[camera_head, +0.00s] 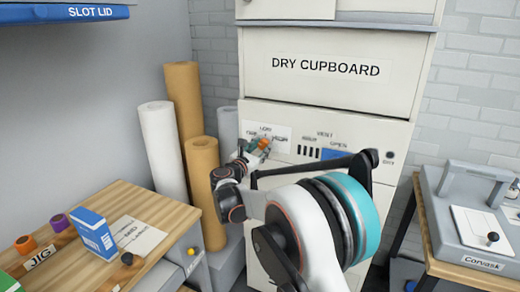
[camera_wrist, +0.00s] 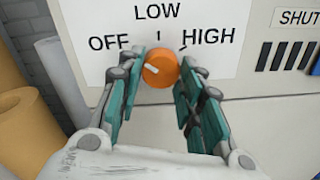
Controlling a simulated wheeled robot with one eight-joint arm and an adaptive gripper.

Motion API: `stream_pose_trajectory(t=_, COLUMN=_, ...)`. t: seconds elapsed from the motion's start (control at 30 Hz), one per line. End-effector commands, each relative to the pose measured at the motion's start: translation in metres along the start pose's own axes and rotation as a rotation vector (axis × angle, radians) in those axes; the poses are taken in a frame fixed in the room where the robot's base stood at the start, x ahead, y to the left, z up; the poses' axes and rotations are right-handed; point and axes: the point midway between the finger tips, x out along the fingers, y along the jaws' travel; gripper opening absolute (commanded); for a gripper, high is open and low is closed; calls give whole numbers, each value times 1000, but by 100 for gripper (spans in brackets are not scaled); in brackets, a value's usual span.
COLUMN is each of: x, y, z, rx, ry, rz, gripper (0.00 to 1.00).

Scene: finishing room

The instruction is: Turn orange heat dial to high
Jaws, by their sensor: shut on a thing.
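The orange heat dial (camera_wrist: 160,70) sits on the front of the dry cupboard, below a white label (camera_wrist: 115,22) reading OFF, LOW and HIGH. A short white mark on its face lies left of centre and points left, toward the OFF side. My gripper (camera_wrist: 165,78) has its teal fingers on both sides of the dial and is shut on it. In the head view the dial (camera_head: 264,143) is small and partly covered by my gripper (camera_head: 257,147); its mark cannot be read there.
Vent slots (camera_head: 308,152) and a blue piece (camera_head: 333,154) are right of the dial. Upright rolls (camera_head: 163,150) stand left of the cupboard. A wooden bench (camera_head: 165,205) with a blue box (camera_head: 93,233) is at the left; a grey Corvask machine (camera_head: 470,240) is at the right.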

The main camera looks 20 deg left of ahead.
Motion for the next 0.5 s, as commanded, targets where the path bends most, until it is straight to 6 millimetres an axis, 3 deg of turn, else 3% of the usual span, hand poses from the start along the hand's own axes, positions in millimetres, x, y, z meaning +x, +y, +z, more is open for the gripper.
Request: stream_pose_trajectory(t=0.5, x=0, y=2, z=1, rx=465, ry=14, rz=-2, gripper=10)
